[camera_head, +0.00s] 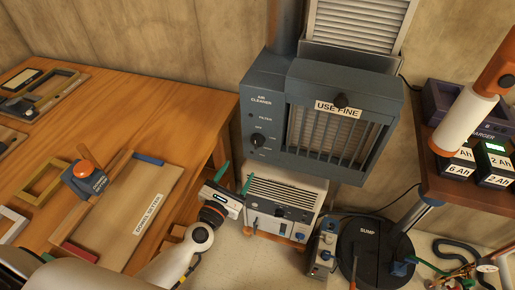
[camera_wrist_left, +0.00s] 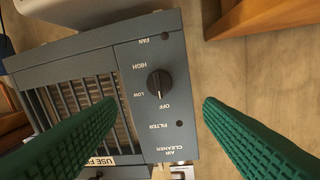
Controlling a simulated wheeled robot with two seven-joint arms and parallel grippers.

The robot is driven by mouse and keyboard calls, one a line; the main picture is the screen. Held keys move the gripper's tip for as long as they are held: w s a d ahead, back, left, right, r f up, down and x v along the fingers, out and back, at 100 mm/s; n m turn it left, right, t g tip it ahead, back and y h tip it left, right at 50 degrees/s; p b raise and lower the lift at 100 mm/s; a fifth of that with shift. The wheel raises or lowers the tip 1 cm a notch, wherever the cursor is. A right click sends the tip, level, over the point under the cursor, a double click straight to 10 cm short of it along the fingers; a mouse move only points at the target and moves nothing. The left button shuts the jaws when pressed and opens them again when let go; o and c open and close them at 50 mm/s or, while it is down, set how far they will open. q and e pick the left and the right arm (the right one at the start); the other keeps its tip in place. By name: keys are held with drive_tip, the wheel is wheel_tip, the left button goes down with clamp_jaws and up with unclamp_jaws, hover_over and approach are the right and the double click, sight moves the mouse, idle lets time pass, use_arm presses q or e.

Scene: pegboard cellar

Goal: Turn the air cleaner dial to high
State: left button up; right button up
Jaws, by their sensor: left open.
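The blue-grey air cleaner (camera_head: 374,95) stands against the wall in the head view, with a grille and a narrow control panel on its left. Its black dial (camera_head: 257,140) sits on that panel. In the wrist view the dial (camera_wrist_left: 159,84) is close, beside the labels HIGH, LOW and OFF; its pointer appears to be towards OFF, though the mark is small. My left gripper (camera_head: 235,178) is open and empty, below and left of the dial in the head view. In the wrist view its green fingers (camera_wrist_left: 160,102) lie either side of the dial, not touching it. My right gripper is out of view.
A wooden workbench (camera_head: 195,100) with frames and a board fills the left. A light-coloured unit (camera_head: 285,207) stands under the air cleaner. A dark round sump lid (camera_head: 376,255) is on the floor; a charger shelf (camera_head: 440,180) with batteries is at right.

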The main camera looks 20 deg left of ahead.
sight(255, 145)
use_arm(q)
drive_tip(key=w, duration=0.3)
drive_tip(key=w+d, duration=0.1)
drive_tip(key=w, duration=0.6)
drive_tip(key=shift+d+p, duration=0.25)
drive_tip(key=shift+p, duration=0.05)
drive_tip(key=shift+w, duration=0.5)
drive_tip(key=c, duration=1)
